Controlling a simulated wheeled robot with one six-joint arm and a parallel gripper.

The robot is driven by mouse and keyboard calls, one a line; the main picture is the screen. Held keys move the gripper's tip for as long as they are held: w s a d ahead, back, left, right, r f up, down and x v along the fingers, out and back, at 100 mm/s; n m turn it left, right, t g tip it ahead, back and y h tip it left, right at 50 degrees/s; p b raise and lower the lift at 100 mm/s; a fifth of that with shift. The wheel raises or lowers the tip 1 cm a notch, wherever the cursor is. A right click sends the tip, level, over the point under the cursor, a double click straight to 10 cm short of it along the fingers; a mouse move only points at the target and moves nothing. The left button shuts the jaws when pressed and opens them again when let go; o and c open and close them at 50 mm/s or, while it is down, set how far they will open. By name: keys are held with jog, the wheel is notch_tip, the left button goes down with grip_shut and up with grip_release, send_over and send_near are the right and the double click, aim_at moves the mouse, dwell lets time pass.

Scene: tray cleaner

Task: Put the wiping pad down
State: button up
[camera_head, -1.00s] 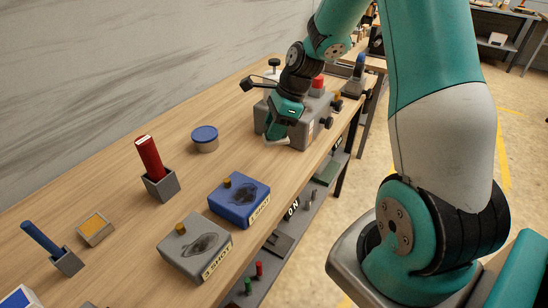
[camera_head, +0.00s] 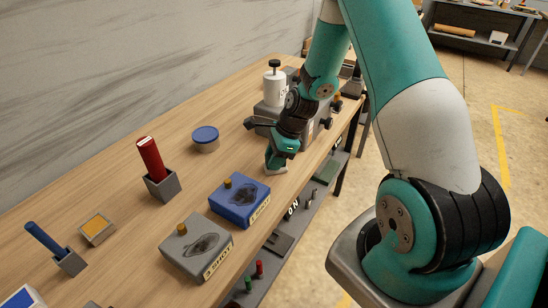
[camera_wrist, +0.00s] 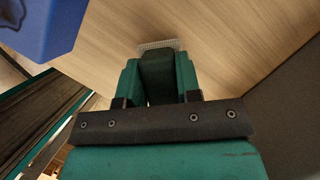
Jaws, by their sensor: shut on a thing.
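My gripper (camera_head: 275,158) is shut on the wiping pad, low over the wooden bench beyond the blue block. The pad's pale underside (camera_head: 276,171) shows below the fingertips. In the wrist view, a dark grip piece sits between the teal fingers (camera_wrist: 158,78), and the pad's whitish fringed edge (camera_wrist: 160,45) shows past the tips. Most of the pad is hidden by the fingers. I cannot tell whether it touches the bench.
A blue block (camera_head: 254,211) and a grey block (camera_head: 182,262), both with dark smudges, stand nearby. A grey machine (camera_head: 262,118) with a white bottle (camera_head: 273,92) is behind my gripper. Bare bench lies between.

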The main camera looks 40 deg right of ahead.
jog(key=o, duration=0.9)
jog(key=b+v, duration=0.2)
jog(key=v, duration=0.9)
jog(key=s+a+r+n+g, duration=0.1)
jog(key=s+a+r+n, duration=0.2)
jog(key=a+r+n, duration=0.35)
jog(key=s+a+r+n, duration=0.2)
jog(key=a+r+n, duration=0.1)
jog(key=a+n, duration=0.5)
jog(key=s+a+r+n, duration=0.1)
jog(key=s+a+n, duration=0.2)
jog(key=s+n, duration=0.2)
jog(key=s+a+r+n, duration=0.1)
jog(key=s+a+n, duration=0.3)
jog(key=s+n, duration=0.1)
jog(key=s+a+r+n+g, duration=0.1)
jog(key=s+a+r+n, duration=0.1)
jog(key=s+a+n, duration=0.2)
jog(key=shift+s+a+r+n, duration=0.1)
jog(key=shift+s+a+n, duration=0.1)
jog(key=shift+s+n, duration=0.6)
jog(key=shift+w, duration=0.1)
